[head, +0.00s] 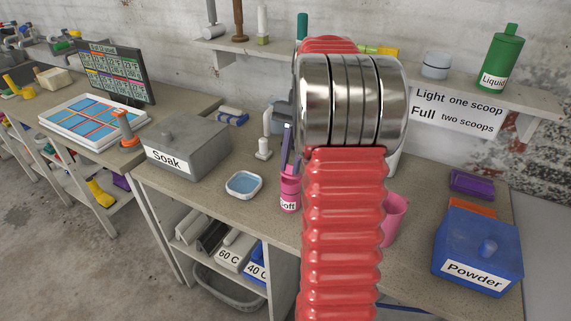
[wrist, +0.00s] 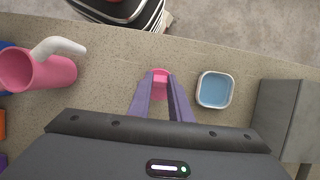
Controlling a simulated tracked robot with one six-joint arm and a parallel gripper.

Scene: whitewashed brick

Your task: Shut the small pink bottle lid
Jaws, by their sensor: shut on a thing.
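The small pink bottle (head: 289,203), with a partly visible label, stands upright on the counter just left of my red arm in the head view. My gripper (head: 288,165) points down at its top, with purple fingers closed around the pink lid. In the wrist view the pink bottle top (wrist: 160,76) shows between the fingertips of my gripper (wrist: 161,86). The fingers hide much of the lid, so I cannot tell whether it is fully shut. My arm hides part of the counter right of the bottle.
A white dish of blue liquid (head: 244,184) sits left of the bottle, with the grey Soak box (head: 188,148) beyond. A pink cup (head: 393,222) and the blue Powder box (head: 478,250) stand to the right. The counter's front edge is close to the bottle.

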